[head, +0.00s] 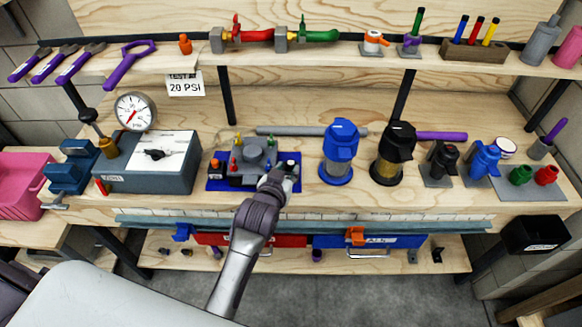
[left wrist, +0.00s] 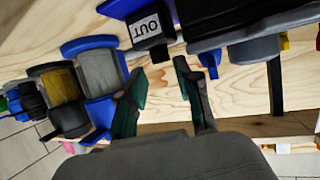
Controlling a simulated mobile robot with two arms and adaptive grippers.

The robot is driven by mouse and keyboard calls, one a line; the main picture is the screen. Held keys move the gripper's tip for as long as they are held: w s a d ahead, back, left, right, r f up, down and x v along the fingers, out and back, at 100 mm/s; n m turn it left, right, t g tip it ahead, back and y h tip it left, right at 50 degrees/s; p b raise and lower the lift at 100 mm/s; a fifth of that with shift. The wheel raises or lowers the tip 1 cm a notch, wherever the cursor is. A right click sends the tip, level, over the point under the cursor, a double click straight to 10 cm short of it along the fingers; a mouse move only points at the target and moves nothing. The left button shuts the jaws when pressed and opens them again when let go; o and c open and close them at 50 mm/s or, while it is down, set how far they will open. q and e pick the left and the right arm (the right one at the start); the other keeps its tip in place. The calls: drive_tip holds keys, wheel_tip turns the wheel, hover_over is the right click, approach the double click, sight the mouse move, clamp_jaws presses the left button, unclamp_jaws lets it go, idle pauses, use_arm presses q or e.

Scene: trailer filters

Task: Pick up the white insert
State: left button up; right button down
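I cannot pick out the white insert for certain. A small white round piece with a dark rim (head: 505,147) stands at the right of the bench in the head view and may be it. My left gripper (head: 287,178) is over the right end of the blue tray (head: 217,184) in the head view. A dark block marked OUT (left wrist: 151,28) lies just beyond the fingertips. My right gripper is not in view.
Right of my left gripper stand a blue filter (head: 340,152) and a black filter (head: 392,153). A grey tester box (head: 147,175) with a gauge (head: 135,111) stands at left. A shelf (head: 190,64) with tools and valves runs above. Bare bench lies between the tray and blue filter.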

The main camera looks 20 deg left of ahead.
sight(290, 164)
use_arm(q)
drive_tip(key=x, duration=0.4)
drive_tip(key=shift+w+a+f, duration=0.1)
drive_tip(key=shift+w, duration=0.05)
drive_tip(key=shift+c, duration=0.2)
clamp_jaws()
drive_tip(key=shift+p, duration=0.3)
